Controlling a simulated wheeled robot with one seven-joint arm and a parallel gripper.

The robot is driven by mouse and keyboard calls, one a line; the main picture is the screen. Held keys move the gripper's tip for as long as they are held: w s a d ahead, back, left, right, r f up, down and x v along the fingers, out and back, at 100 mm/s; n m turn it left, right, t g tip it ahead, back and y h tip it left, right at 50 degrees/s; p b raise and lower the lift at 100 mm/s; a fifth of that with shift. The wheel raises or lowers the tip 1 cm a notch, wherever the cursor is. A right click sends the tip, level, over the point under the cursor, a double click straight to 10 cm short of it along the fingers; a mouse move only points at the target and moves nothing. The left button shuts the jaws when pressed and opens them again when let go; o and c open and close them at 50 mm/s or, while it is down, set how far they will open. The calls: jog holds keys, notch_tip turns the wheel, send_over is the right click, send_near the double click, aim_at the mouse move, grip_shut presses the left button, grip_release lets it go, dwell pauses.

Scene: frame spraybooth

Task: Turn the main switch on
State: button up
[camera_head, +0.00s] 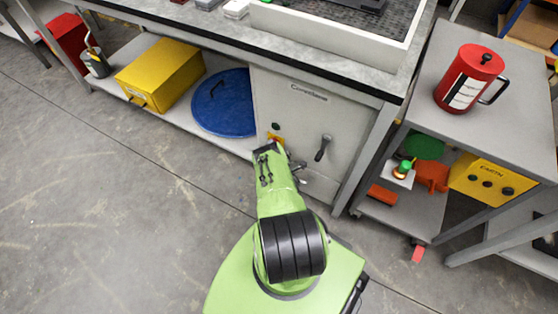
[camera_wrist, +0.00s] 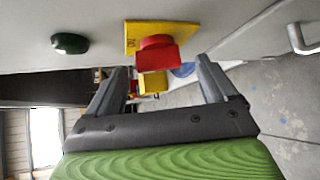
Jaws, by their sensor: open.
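The main switch is a red knob (camera_wrist: 157,54) on a yellow plate (camera_wrist: 133,36), mounted on the front of a grey cabinet (camera_head: 300,110). In the head view only a small red and yellow part of the switch (camera_head: 274,137) shows past my arm. My gripper (camera_wrist: 161,68) is open, with one finger on each side of the knob in the wrist picture. No contact with the knob is visible, and the exact gap in depth is hard to tell. In the head view my gripper (camera_head: 268,149) is at the cabinet front, its fingers mostly hidden.
A dark green button (camera_wrist: 70,43) is beside the switch. A black lever handle (camera_head: 322,148) sticks out of the cabinet to the right. A blue round lid (camera_head: 222,103) and a yellow box (camera_head: 160,73) stand on the low shelf to the left. Open floor (camera_head: 110,220) lies left of me.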

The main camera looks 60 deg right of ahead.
jog(key=p+v, duration=0.1)
jog(key=v, duration=1.2)
jog(key=shift+r, duration=0.2)
jog(key=shift+c, duration=0.3)
